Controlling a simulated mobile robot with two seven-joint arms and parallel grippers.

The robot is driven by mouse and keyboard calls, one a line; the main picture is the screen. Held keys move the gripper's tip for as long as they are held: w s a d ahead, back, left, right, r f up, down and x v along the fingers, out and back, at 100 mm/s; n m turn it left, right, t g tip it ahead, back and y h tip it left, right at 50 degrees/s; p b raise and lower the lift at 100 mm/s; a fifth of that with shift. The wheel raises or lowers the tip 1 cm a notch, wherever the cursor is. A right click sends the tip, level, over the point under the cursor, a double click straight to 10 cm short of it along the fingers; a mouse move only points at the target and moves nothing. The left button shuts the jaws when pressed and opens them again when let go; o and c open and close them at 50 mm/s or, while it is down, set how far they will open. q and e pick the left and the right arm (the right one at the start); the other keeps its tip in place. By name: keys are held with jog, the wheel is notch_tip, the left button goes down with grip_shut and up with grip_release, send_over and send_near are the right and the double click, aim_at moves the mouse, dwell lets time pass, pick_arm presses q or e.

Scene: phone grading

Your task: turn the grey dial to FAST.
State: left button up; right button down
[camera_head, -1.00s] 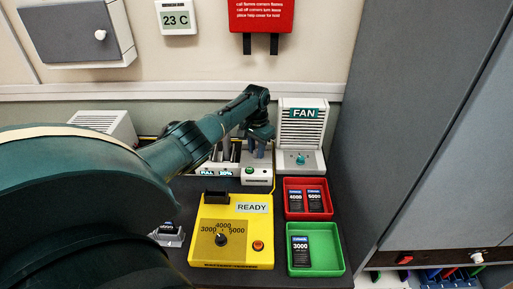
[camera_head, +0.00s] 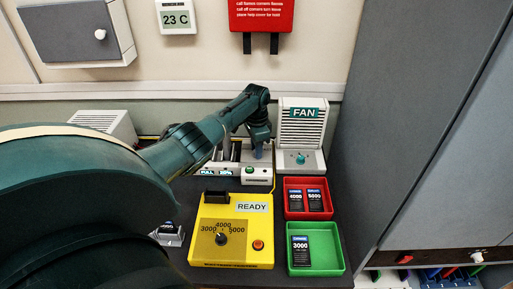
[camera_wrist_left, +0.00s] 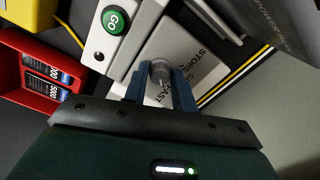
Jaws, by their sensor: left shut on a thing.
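The grey dial (camera_wrist_left: 160,70) shows in the left wrist view on a white plate (camera_wrist_left: 203,62) with printed words, among them what reads as FAST and STORE. My left gripper (camera_wrist_left: 160,88) is shut on the dial, with one blue finger on each side of it. A small mark shows on the dial, but I cannot tell exactly which word it points to. In the head view my left gripper (camera_head: 258,152) is down at the white machine (camera_head: 256,166) left of the fan and hides the dial. My right gripper is not in view.
A green GO button (camera_wrist_left: 113,20) is close beside the dial. The fan (camera_head: 301,135) stands right of the gripper. In front are a red tray (camera_head: 308,214) and a green tray (camera_head: 316,270) with batteries, and a yellow tester (camera_head: 205,258) reading READY.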

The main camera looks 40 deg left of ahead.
pick_arm(q)
jog(key=shift+w+r, duration=0.1)
jog(key=o, duration=1)
notch_tip(320, 180, up, 13)
jog(key=shift+r, duration=0.1)
dwell(0.6)
